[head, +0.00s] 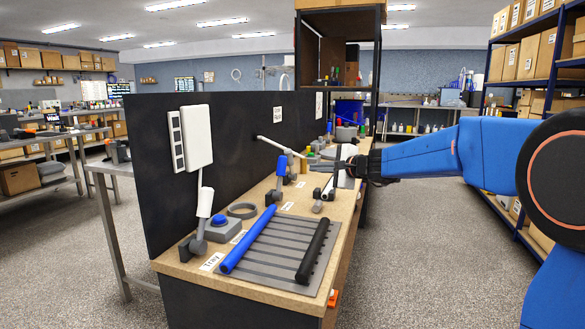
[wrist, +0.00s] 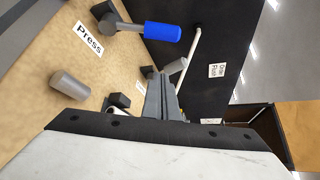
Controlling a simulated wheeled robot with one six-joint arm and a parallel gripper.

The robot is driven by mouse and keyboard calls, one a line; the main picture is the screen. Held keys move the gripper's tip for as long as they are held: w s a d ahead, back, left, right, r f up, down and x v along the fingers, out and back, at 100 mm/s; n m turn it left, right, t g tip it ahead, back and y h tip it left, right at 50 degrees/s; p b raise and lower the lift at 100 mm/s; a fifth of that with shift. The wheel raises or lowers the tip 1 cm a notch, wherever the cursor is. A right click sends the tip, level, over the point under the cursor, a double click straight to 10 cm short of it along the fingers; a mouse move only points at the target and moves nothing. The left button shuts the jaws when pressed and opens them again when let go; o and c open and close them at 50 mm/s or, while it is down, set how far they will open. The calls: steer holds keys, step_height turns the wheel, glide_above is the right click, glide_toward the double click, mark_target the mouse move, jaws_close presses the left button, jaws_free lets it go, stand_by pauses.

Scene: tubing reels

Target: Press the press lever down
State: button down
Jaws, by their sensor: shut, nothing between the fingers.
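The press lever has a blue grip (head: 282,164) and a dark base (head: 275,191). It stands on the wooden bench near the dark panel, with its grip pointing up. In the wrist view its blue grip (wrist: 162,32) lies near the top, beside the label "Press" (wrist: 89,39). My gripper (head: 316,166) reaches in from the right above the bench, to the right of the lever and apart from it. Its fingers (wrist: 165,98) are shut with nothing between them.
A grey cylinder (wrist: 70,84) is near the label. A long white rod (head: 285,146) extends from the dark panel (head: 240,140) near my gripper. A white-handled lever (head: 204,203), blue button (head: 219,220) and tray (head: 268,252) with blue and black tubes occupy the near bench.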

mark_target(280, 178)
steer(key=w+a, duration=0.4)
steer(key=a, duration=0.4)
steer(key=shift+w+a+f, duration=0.15)
steer(key=shift+a+f, duration=0.05)
steer(key=shift+f, duration=0.15)
stand_by(0.4)
stand_by(0.4)
